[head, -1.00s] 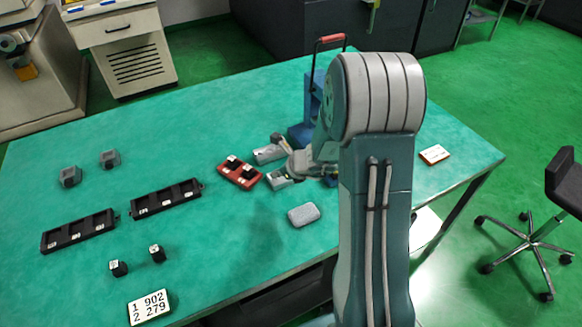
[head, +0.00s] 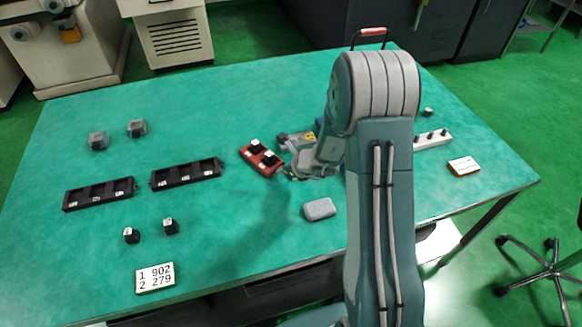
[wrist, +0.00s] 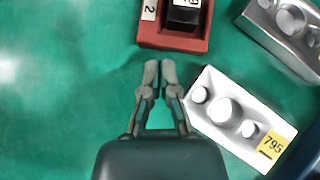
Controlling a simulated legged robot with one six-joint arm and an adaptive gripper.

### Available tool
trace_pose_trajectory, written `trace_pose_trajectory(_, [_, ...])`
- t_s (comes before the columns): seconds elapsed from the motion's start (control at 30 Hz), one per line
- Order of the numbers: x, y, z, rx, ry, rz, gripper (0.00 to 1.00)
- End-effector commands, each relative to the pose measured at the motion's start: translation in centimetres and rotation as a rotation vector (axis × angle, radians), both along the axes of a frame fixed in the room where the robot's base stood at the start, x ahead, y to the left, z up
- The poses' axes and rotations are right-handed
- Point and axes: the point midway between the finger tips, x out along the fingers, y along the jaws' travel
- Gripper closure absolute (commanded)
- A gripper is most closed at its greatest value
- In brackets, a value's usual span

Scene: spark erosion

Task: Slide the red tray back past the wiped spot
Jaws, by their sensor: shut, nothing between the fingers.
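The red tray (head: 248,162) lies on the green table, just left of my gripper in the head view, with black blocks with white labels in it. In the wrist view, the red tray (wrist: 172,40) is at the top, just beyond my fingertips. My gripper (wrist: 159,66) is shut and empty, with a small gap of table between its tips and the tray's near edge. A darker patch (head: 268,205) shows on the table in front of the tray; I cannot tell whether it is the wiped spot or a shadow.
A silver block labelled 795 (wrist: 235,118) sits close right of my fingers; another metal block (wrist: 285,28) is beyond it. A grey rounded pad (head: 320,209) lies nearer. Black trays (head: 186,174) stand left. The table left of my fingers is clear.

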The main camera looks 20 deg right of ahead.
Motion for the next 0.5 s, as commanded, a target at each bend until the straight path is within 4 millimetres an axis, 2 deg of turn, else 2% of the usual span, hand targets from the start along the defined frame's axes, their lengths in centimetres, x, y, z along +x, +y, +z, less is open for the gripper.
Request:
trace_pose_trajectory(0.2, [1.2, 0.6, -1.5, 0.003, 0.001, 0.000, 1.00])
trace_pose_trajectory(0.5, [1.3, 1.0, -1.6, -0.001, 0.000, -0.001, 1.00])
